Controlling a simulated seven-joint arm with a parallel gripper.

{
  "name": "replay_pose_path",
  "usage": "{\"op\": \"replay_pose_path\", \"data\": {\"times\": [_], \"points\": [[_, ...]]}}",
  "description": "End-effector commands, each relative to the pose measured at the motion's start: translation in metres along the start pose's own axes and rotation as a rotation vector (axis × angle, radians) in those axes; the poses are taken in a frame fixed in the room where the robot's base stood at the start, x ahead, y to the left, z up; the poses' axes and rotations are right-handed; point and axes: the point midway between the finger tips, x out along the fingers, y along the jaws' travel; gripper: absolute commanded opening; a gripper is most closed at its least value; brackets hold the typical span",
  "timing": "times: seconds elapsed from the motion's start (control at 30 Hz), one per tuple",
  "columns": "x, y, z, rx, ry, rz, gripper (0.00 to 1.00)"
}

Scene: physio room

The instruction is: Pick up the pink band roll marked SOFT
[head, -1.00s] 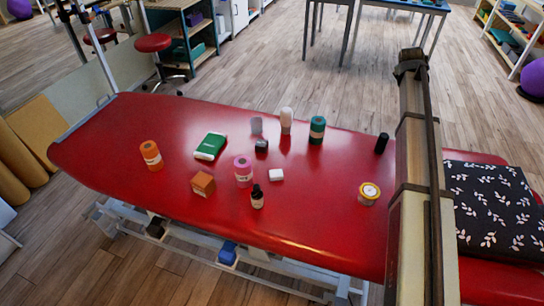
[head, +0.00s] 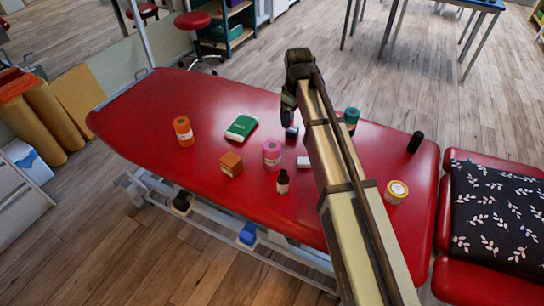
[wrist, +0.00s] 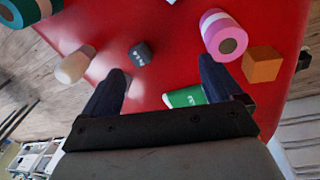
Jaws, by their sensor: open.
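The pink band roll (head: 271,153) stands on the red treatment table in the head view, between the orange-brown cube and my arm. In the wrist view the pink roll (wrist: 213,27) shows at the upper right, with a pale band around it. Any marking on it is too small to read. My gripper (wrist: 160,68) is open and empty. The pink roll lies beyond its right finger and to the right, apart from it. In the head view my gripper (head: 288,108) hangs above the table, behind the roll, and its fingertips are hard to make out.
A dark cube (wrist: 140,53) lies beyond my fingers.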

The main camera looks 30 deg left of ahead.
Motion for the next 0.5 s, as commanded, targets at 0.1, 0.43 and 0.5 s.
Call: {"op": "replay_pose_path", "data": {"times": [0.1, 0.43, 0.5], "points": [[-0.001, -0.047, -0.010, -0.069, -0.033, -0.064, 0.93], [0.006, -0.088, -0.015, -0.131, -0.069, -0.126, 0.93], [0.015, -0.088, -0.014, -0.131, -0.069, -0.126, 0.93]]}}
